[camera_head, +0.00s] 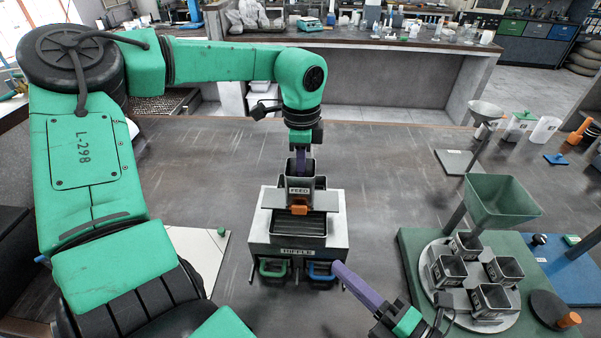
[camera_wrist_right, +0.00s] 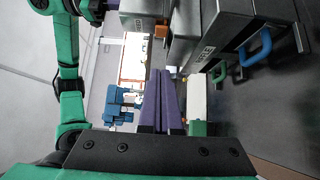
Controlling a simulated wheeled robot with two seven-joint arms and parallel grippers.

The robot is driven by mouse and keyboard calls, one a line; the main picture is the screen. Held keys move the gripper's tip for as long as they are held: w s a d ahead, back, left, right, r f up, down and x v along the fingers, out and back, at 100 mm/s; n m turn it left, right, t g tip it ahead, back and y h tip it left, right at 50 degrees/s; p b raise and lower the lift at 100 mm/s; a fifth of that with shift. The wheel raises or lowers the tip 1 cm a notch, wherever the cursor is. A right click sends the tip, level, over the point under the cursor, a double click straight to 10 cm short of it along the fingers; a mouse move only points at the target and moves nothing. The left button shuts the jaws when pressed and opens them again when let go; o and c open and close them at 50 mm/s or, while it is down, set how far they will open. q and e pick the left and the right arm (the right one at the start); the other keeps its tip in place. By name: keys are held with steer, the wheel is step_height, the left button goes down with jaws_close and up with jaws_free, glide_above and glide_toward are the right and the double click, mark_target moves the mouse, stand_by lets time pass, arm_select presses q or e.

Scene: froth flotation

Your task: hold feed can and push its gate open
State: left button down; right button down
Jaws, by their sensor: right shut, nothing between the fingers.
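The feed can (camera_head: 299,186), a grey open-topped can labelled FEED, stands upright above the grey riffle box (camera_head: 340,232). Its orange gate (camera_head: 299,209) is low on its front; in the right wrist view the gate (camera_wrist_right: 161,31) lies ahead of the fingers. I cannot tell how far the gate is open. My left gripper (camera_head: 300,163) reaches down from above, its purple fingers closed at the can's far rim. My right gripper (camera_head: 338,267) is shut and empty, to the right of the riffle box's front and apart from the gate. Its fingers (camera_wrist_right: 165,75) lie together.
Green (camera_head: 273,268) and blue (camera_head: 319,271) pan handles stick out at the riffle box's front. A white board (camera_head: 205,245) lies left.

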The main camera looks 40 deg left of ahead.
stand_by(0.3)
arm_select(q)
steer(key=c, duration=1)
jaws_free()
arm_select(e)
steer(key=s+d, duration=0.6)
steer(key=s, duration=0.2)
